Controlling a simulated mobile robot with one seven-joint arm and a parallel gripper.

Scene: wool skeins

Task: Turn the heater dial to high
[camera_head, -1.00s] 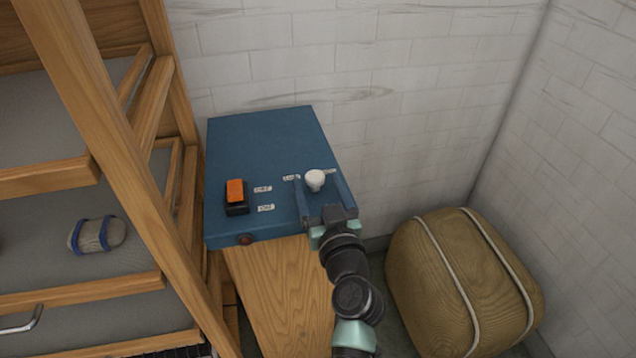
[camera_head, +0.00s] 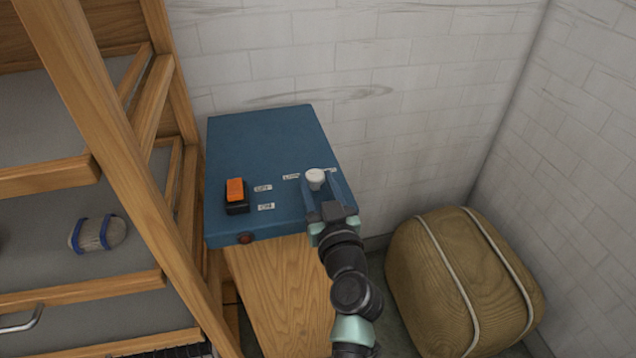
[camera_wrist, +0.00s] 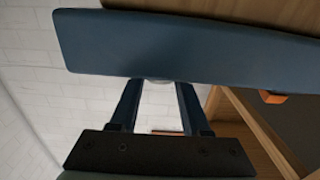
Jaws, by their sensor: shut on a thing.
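The heater is a blue box (camera_head: 262,140) on a wooden stand against the wall. Its white dial (camera_head: 315,178) sits at the right of the top, with small labels beside it, partly hidden by my fingers. My gripper (camera_head: 319,186) is shut on the dial, a finger on each side of it. In the wrist view the blue box (camera_wrist: 190,50) fills the upper part, and a pale sliver of the dial (camera_wrist: 155,81) shows between my fingertips. I cannot read which setting the dial points to.
An orange rocker switch (camera_head: 235,190) and ON/OFF labels are left of the dial. A dark red lamp (camera_head: 246,239) is on the front. A wooden shelf (camera_head: 140,170) with a wool skein (camera_head: 97,234) stands left; a tan bale (camera_head: 460,285) lies right.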

